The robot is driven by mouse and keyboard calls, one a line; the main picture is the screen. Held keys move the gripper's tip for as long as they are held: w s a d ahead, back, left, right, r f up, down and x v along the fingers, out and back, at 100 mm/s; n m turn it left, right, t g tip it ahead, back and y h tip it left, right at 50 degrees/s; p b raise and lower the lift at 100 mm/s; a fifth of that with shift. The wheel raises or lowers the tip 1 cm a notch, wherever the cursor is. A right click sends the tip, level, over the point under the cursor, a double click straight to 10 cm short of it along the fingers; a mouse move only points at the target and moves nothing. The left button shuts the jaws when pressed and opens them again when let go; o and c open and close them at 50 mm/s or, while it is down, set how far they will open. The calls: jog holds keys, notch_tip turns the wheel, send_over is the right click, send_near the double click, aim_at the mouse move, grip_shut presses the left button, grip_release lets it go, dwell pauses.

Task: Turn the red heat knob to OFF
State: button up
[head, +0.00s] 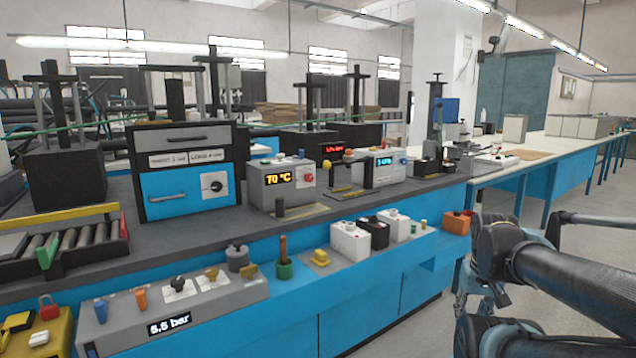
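The red heat knob (309,177) sits on the right part of the front of a small grey heater box (282,183) on the dark bench top. The box's display (278,179) reads 70 °C in yellow. The knob's pointer and any OFF mark are too small to read. Dark links of my arm fill the lower right of the head view, well apart from the box. I cannot make out my gripper's fingers; no gripper shows at the knob.
A blue-fronted cabinet (188,190) stands left of the box; a white meter box (379,167) stands to its right. Below, a blue ledge carries a grey 5.5 bar panel (170,318) and several batteries. Open floor (415,320) lies in front of the bench at right.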

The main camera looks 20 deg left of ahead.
aim_at(311, 179)
jog(key=o, duration=0.3)
jog(key=shift+o, duration=0.5)
jog(key=w+a+r+m+t+y, duration=0.2)
jog(key=w+a+r+m+y, duration=0.2)
jog(key=w+a, duration=0.6)
notch_tip(311, 179, up, 2)
jog(key=a+y, duration=0.1)
jog(key=a, duration=0.1)
jog(key=shift+a+t, duration=0.3)
jog(key=w+a+r+m+t+y, duration=0.2)
jog(key=w+a+r+m+y, duration=0.2)
jog(key=w+a+r+m, duration=0.45)
jog(key=w+a+r+m+t+y, duration=0.2)
jog(key=w+a+r+m+y, duration=0.3)
jog(key=a, duration=0.7)
jog(key=w+a+m+t, duration=0.1)
jog(key=w+a+m, duration=0.2)
jog(key=w+a, duration=0.3)
jog(key=w+a+m+t, duration=0.1)
jog(key=w+a+m, duration=0.2)
jog(key=w+a, duration=0.3)
jog(key=w+a+m+t, duration=0.1)
jog(key=w+a+m, duration=0.2)
jog(key=w+a, duration=0.2)
jog(key=shift+w+a+r, duration=0.2)
jog(key=shift+a, duration=0.3)
jog(key=shift+w+a+r, duration=0.2)
jog(key=shift+a, duration=0.25)
jog(key=shift+c, duration=0.2)
jog(key=c, duration=1)
